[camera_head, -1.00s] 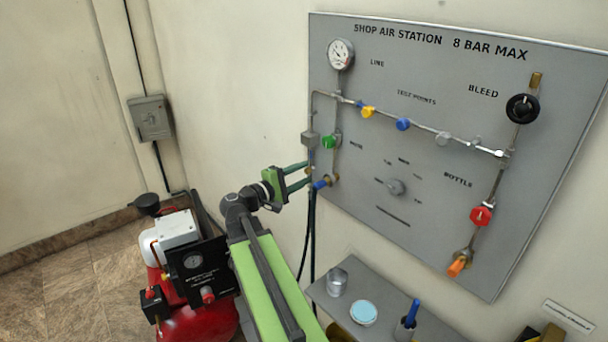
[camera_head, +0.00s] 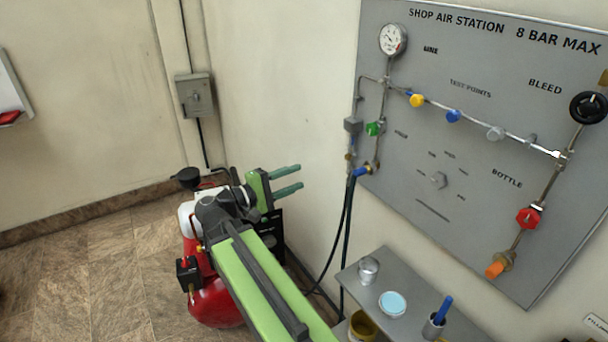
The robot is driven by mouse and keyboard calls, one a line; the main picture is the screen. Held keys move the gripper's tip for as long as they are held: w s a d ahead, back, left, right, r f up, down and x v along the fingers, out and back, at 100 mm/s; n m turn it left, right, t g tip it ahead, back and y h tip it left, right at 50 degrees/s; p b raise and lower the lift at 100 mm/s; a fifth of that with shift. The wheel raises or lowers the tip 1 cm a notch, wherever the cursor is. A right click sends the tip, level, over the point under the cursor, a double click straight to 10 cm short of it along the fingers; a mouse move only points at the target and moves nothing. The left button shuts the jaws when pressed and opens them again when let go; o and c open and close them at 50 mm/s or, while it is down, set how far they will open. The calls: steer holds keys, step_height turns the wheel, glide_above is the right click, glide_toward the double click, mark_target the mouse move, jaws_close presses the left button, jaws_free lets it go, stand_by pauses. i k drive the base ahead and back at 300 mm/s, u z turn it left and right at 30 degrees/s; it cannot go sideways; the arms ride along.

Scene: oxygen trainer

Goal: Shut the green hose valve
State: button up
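The green hose valve (camera_head: 374,128) is a small green handle on the left pipe of the grey wall panel, below the round gauge.
The grey panel (camera_head: 440,240) also carries a black bleed knob (camera_head: 588,107), a red bottle knob (camera_head: 529,217) and yellow and blue test points. A shelf (camera_head: 405,275) with small cans juts out below. A red compressor (camera_head: 215,303) stands behind my arm.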

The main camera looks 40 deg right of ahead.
mark_target(372, 128)
steer(key=z, duration=3.85)
steer(key=i, duration=0.05)
steer(key=u, duration=2.8)
